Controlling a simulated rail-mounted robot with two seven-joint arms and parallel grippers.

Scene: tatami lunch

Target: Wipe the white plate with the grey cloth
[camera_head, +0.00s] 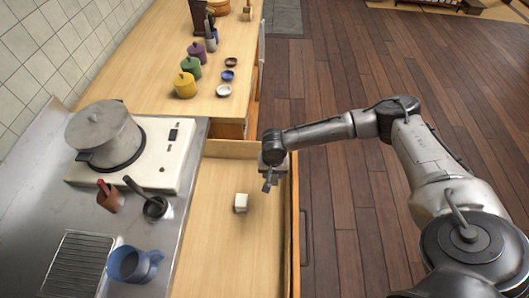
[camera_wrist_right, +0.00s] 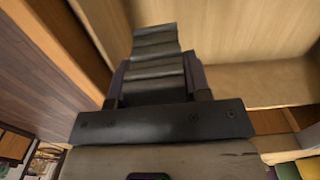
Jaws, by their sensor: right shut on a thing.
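A small white dish (camera_head: 224,91), which looks like the white plate, lies on the wooden counter at the upper middle of the head view. My right gripper (camera_head: 268,182) is over the far right part of the open drawer, well apart from the dish. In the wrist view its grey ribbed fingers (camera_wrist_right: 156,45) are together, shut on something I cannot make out. I cannot clearly tell any grey cloth in either view. A whitish block (camera_head: 241,203) lies in the drawer, left of and below the gripper. My left gripper is not in view.
The open wooden drawer (camera_head: 215,250) is mostly bare. Blue and dark red dishes, with purple, green and yellow jars (camera_head: 185,85), stand near the white dish. A pot (camera_head: 104,134) sits on the stove at left.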

